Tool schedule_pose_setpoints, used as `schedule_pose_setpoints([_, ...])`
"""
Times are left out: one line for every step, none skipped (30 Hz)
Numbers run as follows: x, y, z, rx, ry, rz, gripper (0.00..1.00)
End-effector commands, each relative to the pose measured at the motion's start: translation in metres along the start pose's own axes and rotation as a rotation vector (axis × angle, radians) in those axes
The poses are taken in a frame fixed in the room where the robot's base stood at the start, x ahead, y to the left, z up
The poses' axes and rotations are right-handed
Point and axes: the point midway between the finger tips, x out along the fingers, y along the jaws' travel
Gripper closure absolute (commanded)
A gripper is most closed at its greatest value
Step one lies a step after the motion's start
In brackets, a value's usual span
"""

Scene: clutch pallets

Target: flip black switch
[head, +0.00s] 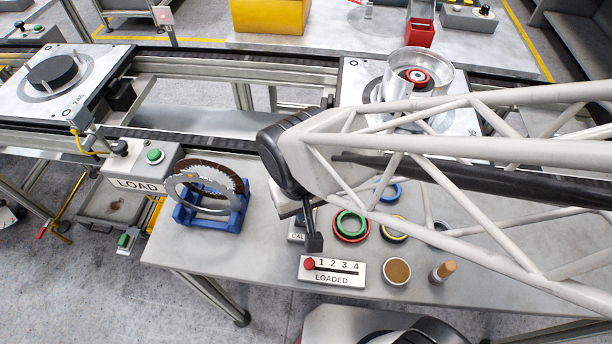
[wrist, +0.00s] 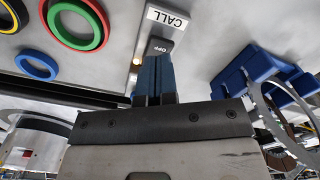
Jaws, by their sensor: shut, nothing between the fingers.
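The black switch (wrist: 160,46), marked OFF, is on a grey box with a white CALL label (wrist: 167,18) in the wrist view. My gripper (wrist: 156,62) has its blue fingers shut together and empty. The fingertips are right at the switch's lower edge in that view; whether they touch it, I cannot tell. In the head view the CALL box (head: 297,237) is partly hidden by my arm and gripper, and the switch cannot be made out there. A small amber light (wrist: 136,61) glows beside the switch.
The LOADED counter (head: 332,271) with its red knob is in front of the CALL box. A blue stand (head: 213,218) holding toothed rings is to the left. Red-green (head: 351,224) and blue rings, a brown-filled cup (head: 397,271) and a cork-topped peg (head: 443,271) are to the right.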

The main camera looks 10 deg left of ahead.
Motion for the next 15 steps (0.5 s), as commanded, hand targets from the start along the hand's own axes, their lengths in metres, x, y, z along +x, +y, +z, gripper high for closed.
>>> schedule_pose_setpoints([-0.003,0.0,0.0,0.0,0.001,0.0,1.0])
schedule_pose_setpoints([-0.005,0.0,0.0,0.0,0.001,0.0,1.0])
schedule_pose_setpoints([-0.007,0.0,0.0,0.0,0.001,0.0,1.0])
schedule_pose_setpoints([-0.009,0.0,0.0,0.0,0.001,0.0,1.0])
schedule_pose_setpoints([-0.011,0.0,0.0,0.0,0.001,0.0,1.0])
schedule_pose_setpoints([-0.013,0.0,0.0,0.0,0.001,0.0,1.0])
schedule_pose_setpoints([-0.014,0.0,0.0,0.0,0.001,0.0,1.0])
schedule_pose_setpoints([-0.016,0.0,0.0,0.0,0.001,0.0,1.0])
schedule_pose_setpoints([-0.018,0.0,0.0,0.0,0.001,0.0,1.0])
schedule_pose_setpoints([-0.02,0.0,0.0,0.0,0.001,0.0,1.0])
schedule_pose_setpoints([-0.022,0.0,0.0,0.0,0.001,0.0,1.0])
schedule_pose_setpoints([-0.024,0.0,0.0,0.0,0.001,0.0,1.0])
schedule_pose_setpoints([-0.026,0.0,0.0,0.0,0.001,0.0,1.0])
schedule_pose_setpoints([-0.028,0.0,0.0,0.0,0.002,0.0,1.0])
schedule_pose_setpoints([-0.03,0.0,0.0,0.0,0.002,0.0,1.0])
